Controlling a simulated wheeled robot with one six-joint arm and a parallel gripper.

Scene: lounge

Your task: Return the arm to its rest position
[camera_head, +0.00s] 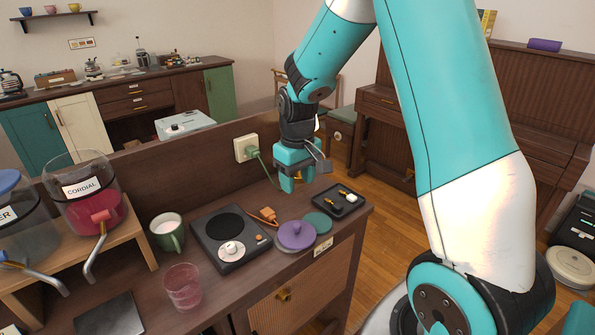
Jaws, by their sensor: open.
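My gripper (299,179) hangs at the end of my teal arm, above the back right part of the wooden counter (133,262). Its jaws point down and are open, and I see nothing between them. My arm reaches across the right half of the view and bends down to the gripper. Part of the counter behind the gripper is hidden.
A black hot plate (231,239), a purple lid (295,236), a green mug (167,232) and a pink glass (183,287) stand on the counter. The cordial dispenser (84,205) sits on a wooden stand at left. A piano (385,139) stands behind my arm.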

